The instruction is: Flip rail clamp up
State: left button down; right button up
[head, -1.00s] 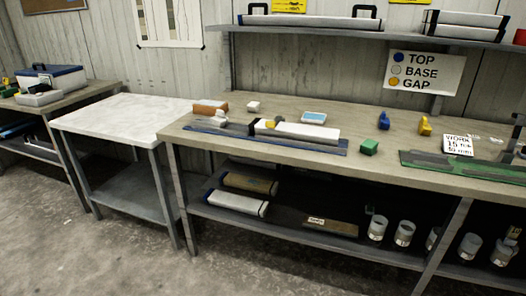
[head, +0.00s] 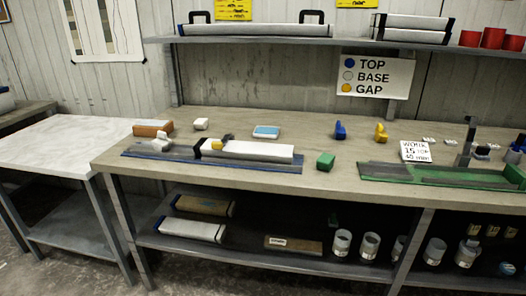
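A long blue rail (head: 135,153) lies on the wooden workbench. A white core liner (head: 262,152) rests on its right part, with a black band at its left end. A grey-white lumpy piece (head: 160,144) lies on the rail's left part. A green rail (head: 440,176) lies at the right, with a dark upright post (head: 467,141) beside it. Neither of my grippers is in view.
A green block (head: 325,161), blue piece (head: 340,131) and yellow piece (head: 380,133) stand between the rails. A white-topped table (head: 55,143) adjoins the workbench (head: 230,183) at left. Cups and liners fill the lower shelf (head: 225,248). Floor shows at lower left.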

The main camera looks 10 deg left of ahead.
aim_at(217, 146)
jog(key=z, duration=0.25)
jog(key=i, duration=0.9)
jog(key=u, duration=0.55)
jog(key=i, duration=0.55)
jog(key=u, duration=0.4)
